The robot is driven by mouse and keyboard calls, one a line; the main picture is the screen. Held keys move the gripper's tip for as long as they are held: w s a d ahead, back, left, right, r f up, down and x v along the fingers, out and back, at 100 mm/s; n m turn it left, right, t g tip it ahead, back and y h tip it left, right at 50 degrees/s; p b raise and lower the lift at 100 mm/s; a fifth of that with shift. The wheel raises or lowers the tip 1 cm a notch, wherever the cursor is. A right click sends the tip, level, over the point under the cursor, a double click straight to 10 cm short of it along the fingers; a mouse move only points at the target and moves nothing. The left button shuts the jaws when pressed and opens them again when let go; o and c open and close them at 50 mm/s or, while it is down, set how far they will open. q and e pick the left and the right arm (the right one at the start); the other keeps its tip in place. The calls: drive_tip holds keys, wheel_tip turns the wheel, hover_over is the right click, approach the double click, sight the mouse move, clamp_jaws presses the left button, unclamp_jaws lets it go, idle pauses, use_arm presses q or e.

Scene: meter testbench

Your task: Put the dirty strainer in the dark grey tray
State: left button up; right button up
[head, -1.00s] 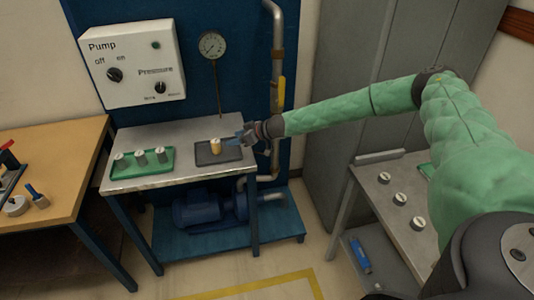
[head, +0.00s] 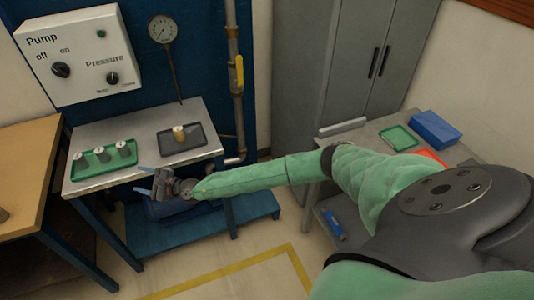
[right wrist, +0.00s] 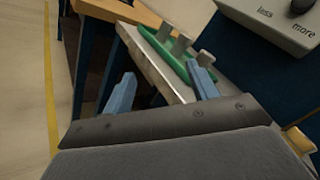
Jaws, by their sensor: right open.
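The dark grey tray (head: 184,141) lies on the metal bench to the right of the green tray. A yellowish strainer with a light top (head: 179,133) stands upright in it. My right gripper (head: 144,181) is open and empty, in front of the bench's front edge and apart from both trays. In the right wrist view its blue fingers (right wrist: 160,92) are spread, with the bench edge and green tray beyond them. My left gripper is not in view.
Several grey-white strainers stand in the green tray (head: 106,169) on the bench (head: 140,125). A gauge and pump panel (head: 73,55) are behind. A side table at right holds another green tray (head: 398,138) and a blue box (head: 435,128).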

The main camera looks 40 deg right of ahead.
drive_tip(key=s+d+f+m+g+h, duration=0.25)
drive_tip(key=s+f+m+h, duration=0.45)
drive_tip(key=f+m, duration=0.8)
drive_tip(key=s+d+f+m+g+h, duration=0.1)
drive_tip(key=s+d+f+m+h, duration=0.25)
drive_tip(key=s+f+m, duration=1.05)
drive_tip(key=s+d+f+m+g, duration=0.2)
drive_tip(key=s+f+m, duration=0.4)
drive_tip(key=s, duration=0.5)
drive_tip(key=s+d+f+m+g, duration=0.2)
drive_tip(key=s+f+m+g, duration=0.2)
drive_tip(key=s, duration=0.7)
drive_tip(key=s+d+f+m+g, duration=0.2)
drive_tip(key=s+f+m+g, duration=0.1)
drive_tip(key=s+f+m, duration=0.5)
drive_tip(key=s+m, duration=0.2)
drive_tip(key=s, duration=0.2)
drive_tip(key=shift+d+f+m, duration=0.2)
drive_tip(key=shift+f+m, duration=0.15)
drive_tip(key=shift+m, duration=0.05)
drive_tip(key=shift+s, duration=0.1)
